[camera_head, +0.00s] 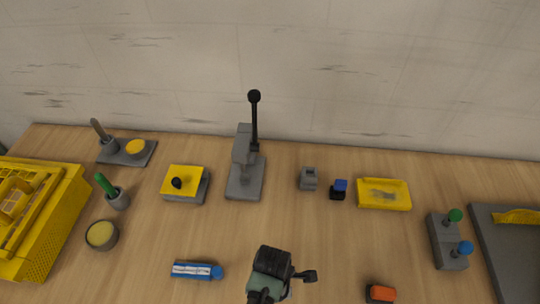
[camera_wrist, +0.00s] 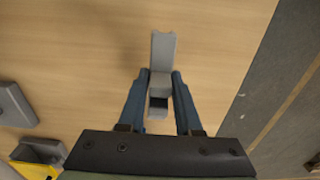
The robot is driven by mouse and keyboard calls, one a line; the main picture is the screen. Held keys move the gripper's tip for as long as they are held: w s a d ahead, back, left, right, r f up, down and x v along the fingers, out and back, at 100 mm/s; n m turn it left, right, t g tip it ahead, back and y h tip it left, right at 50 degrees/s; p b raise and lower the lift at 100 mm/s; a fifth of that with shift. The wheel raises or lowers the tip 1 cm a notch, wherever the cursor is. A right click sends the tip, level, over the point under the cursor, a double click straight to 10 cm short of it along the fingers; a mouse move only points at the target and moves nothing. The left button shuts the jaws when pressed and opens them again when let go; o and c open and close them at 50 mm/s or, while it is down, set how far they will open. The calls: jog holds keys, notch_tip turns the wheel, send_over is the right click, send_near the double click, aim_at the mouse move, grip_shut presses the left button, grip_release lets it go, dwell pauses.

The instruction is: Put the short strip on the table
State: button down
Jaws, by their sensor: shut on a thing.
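My gripper (camera_wrist: 158,76) shows in the wrist view with its two blue-grey fingers closed on a light grey piece, which looks like the short strip (camera_wrist: 163,50). The strip points away from the palm, with its far end beyond the fingertips and a dark gap near its lower end. Wooden table (camera_wrist: 80,45) lies behind it; I cannot tell whether the strip touches it. In the head view my wrist is at the bottom middle over the table (camera_head: 230,235), and the fingers and strip cannot be made out.
A lever press (camera_head: 243,180) stands at the back middle. A yellow tray (camera_head: 402,187), a small grey block (camera_head: 308,179) and a two-knob block (camera_head: 448,243) are to its right. A yellow crate (camera_head: 55,235) fills the left. A blue tube (camera_head: 195,271) lies front left.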

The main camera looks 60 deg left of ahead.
jog(key=shift+f, duration=2.25)
jog(key=shift+f, duration=0.1)
jog(key=shift+f, duration=0.15)
jog(key=c, duration=0.6)
grip_release()
